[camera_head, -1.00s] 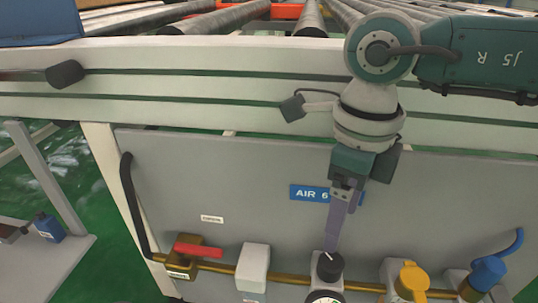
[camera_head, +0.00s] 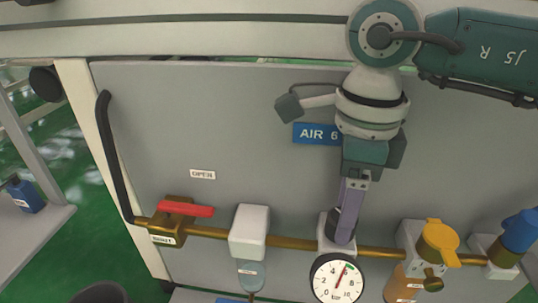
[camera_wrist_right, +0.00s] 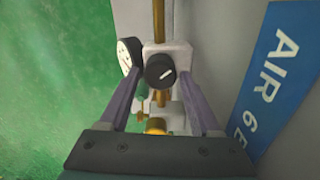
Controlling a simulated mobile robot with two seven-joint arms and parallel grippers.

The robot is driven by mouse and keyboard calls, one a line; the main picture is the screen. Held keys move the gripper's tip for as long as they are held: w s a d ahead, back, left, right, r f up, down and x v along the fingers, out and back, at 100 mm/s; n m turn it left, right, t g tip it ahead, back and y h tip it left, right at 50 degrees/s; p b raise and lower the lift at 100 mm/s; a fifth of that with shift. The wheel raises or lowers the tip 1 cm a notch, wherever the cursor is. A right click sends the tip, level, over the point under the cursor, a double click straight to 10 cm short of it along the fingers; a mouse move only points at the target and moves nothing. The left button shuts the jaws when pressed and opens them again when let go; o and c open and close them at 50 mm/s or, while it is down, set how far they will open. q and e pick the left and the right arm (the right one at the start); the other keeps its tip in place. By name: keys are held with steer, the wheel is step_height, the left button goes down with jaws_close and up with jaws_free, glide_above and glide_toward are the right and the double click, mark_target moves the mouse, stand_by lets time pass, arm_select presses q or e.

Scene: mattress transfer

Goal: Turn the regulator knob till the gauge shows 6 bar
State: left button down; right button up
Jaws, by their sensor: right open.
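The regulator knob (camera_head: 333,222) is black and sits on a pale regulator block on the brass pipe. The round white gauge (camera_head: 337,278) is just below it; its needle points up and slightly right, near a green mark, but the exact reading is hard to tell. My right gripper (camera_head: 346,228) reaches down at the knob and partly hides it. In the right wrist view my right gripper (camera_wrist_right: 160,76) is open, its purple fingers on either side of the knob (camera_wrist_right: 160,71), which has a white mark. Contact cannot be told. My left gripper is not in view.
A red-handled valve (camera_head: 186,209) and a white box (camera_head: 249,232) are left of the regulator on the pipe (camera_head: 290,243). A yellow knob (camera_head: 438,242) and a blue fitting (camera_head: 520,232) are to the right. A blue AIR 6 label (camera_head: 317,134) is on the grey panel behind.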

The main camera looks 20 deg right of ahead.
steer(key=shift+f, duration=0.85)
